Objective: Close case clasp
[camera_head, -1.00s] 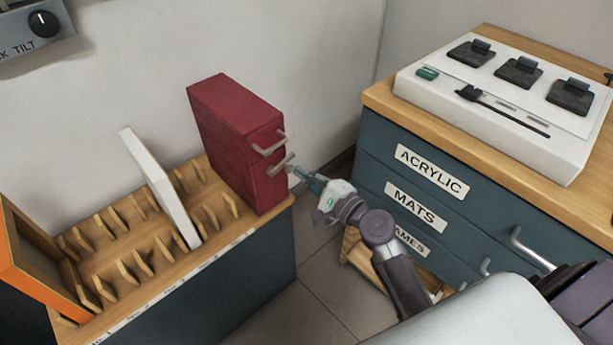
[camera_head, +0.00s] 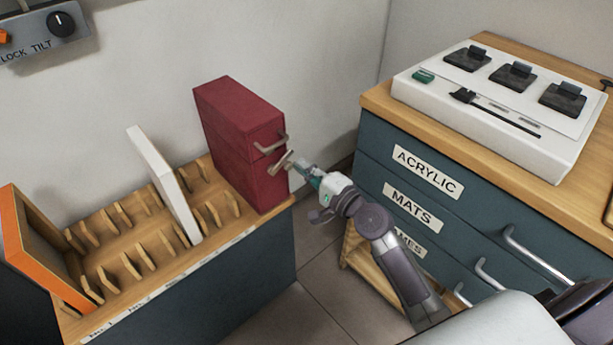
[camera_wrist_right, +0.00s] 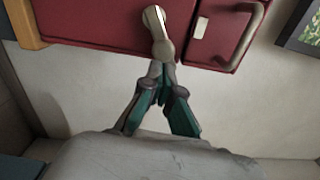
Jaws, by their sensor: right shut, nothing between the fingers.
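The dark red case (camera_head: 232,150) stands upright at the right end of a wooden slotted rack. On its narrow front are a bent metal handle (camera_head: 272,146) and, below it, a metal clasp lever (camera_head: 280,163) that sticks out. In the right wrist view the clasp lever (camera_wrist_right: 156,28) points toward me, with a pale plate (camera_wrist_right: 200,27) and the handle (camera_wrist_right: 243,35) to its right. My right gripper (camera_head: 299,167) is shut and empty. Its fingertips (camera_wrist_right: 163,72) are right at the lever's free end; I cannot tell whether they touch. My left gripper is not in view.
The rack (camera_head: 130,290) also holds a white panel (camera_head: 163,182) and an orange-edged frame (camera_head: 40,255). A drawer cabinet (camera_head: 375,165) with a white control box (camera_head: 480,120) stands at the right. A wooden piece (camera_head: 372,272) is on the floor between.

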